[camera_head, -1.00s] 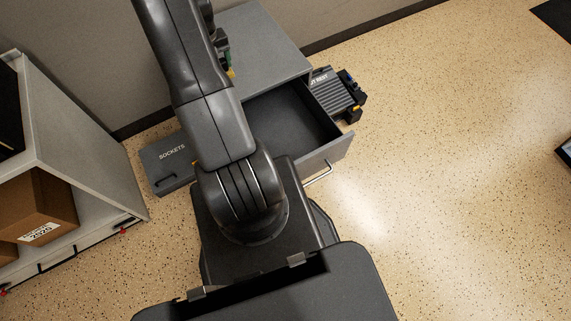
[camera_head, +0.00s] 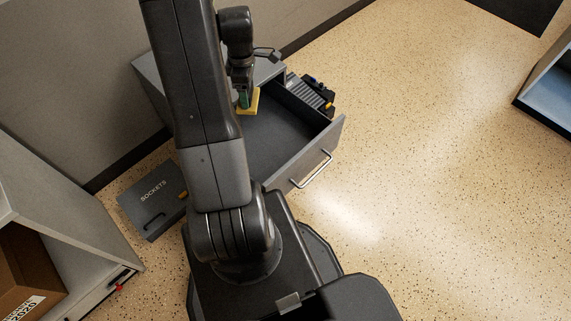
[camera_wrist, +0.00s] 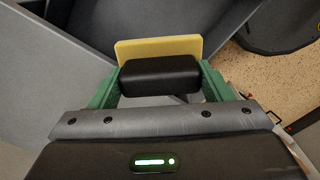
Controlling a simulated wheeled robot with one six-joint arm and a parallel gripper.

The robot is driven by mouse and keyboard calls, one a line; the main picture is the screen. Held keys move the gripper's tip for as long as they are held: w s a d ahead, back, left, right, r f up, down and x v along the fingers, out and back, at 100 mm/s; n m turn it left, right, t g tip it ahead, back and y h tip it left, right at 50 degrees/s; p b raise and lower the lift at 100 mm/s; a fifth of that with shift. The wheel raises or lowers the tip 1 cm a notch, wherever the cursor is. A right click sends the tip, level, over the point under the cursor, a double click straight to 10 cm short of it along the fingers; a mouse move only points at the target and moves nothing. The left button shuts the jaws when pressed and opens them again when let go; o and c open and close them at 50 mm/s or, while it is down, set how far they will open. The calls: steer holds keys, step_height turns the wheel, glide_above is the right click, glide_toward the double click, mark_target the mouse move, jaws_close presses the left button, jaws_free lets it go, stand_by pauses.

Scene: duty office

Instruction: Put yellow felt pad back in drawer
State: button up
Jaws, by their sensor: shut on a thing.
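The yellow felt pad (camera_head: 254,101) is held in my gripper (camera_head: 244,100), at the back part of the open drawer. The wrist view shows the yellow felt pad (camera_wrist: 158,48) as a thin upright piece beyond a black block, between the green fingers of my gripper (camera_wrist: 158,75). The drawer (camera_head: 284,142) is pulled out of a grey cabinet (camera_head: 152,76), and its visible dark floor looks empty. The pad appears above the drawer floor; the exact gap cannot be told. My arm hides the drawer's left part.
A dark SOCKETS case (camera_head: 150,207) lies on the floor left of the drawer. A ribbed dark item (camera_head: 306,91) stands beyond the drawer's right side. A grey shelf with a cardboard box (camera_head: 25,275) is at lower left.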

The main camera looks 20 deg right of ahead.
steer(key=s+d+f+n+b, duration=0.4)
steer(key=f+n+b, duration=0.1)
steer(key=f+b, duration=0.25)
steer(key=s+d+f+n+b, duration=0.4)
steer(key=s+f+n+b, duration=0.1)
steer(key=f+b, duration=0.35)
steer(key=f, duration=0.2)
steer(key=f+b, duration=0.1)
steer(key=f, duration=0.2)
steer(key=f+b, duration=0.1)
steer(key=f, duration=0.3)
steer(key=shift+w+d+b, duration=0.2)
steer(key=shift+w+b, duration=0.05)
steer(key=shift+b, duration=0.1)
steer(key=shift+f, duration=0.15)
steer(key=o, duration=1.1)
step_height(320, 180, up, 12)
steer(key=p, duration=0.4)
steer(key=shift+r+p, duration=0.2)
steer(key=shift+p, duration=0.15)
